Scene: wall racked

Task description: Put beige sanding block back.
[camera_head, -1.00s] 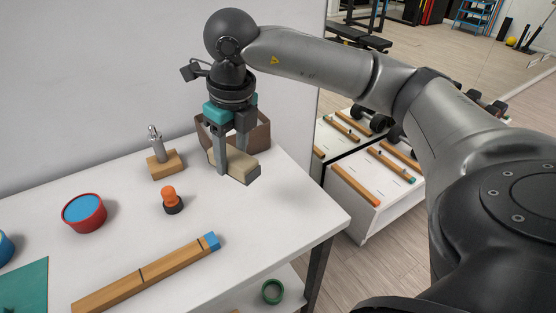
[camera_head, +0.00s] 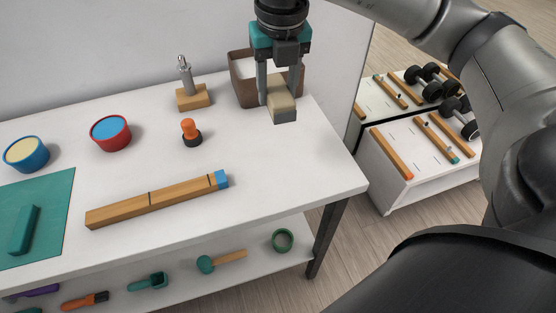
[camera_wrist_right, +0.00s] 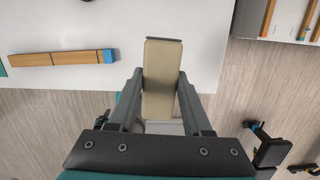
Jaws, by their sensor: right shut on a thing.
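The beige sanding block (camera_head: 281,107) has a dark grey underside and is held between the two fingers of my right gripper (camera_head: 277,97). It is in front of the brown open-topped box (camera_head: 246,92) at the table's back right and partly covers it. I cannot tell whether the block touches the table. In the right wrist view the block (camera_wrist_right: 162,78) lies lengthwise between the fingers of the gripper (camera_wrist_right: 160,88). My left gripper is in neither view.
On the white table (camera_head: 270,160) stand a wooden block with a metal post (camera_head: 193,97), an orange-and-black knob (camera_head: 191,132), red (camera_head: 110,133) and blue (camera_head: 27,154) tubs, and a long wooden bar (camera_head: 155,201). The front right tabletop is clear. Tools lie on the shelf below.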

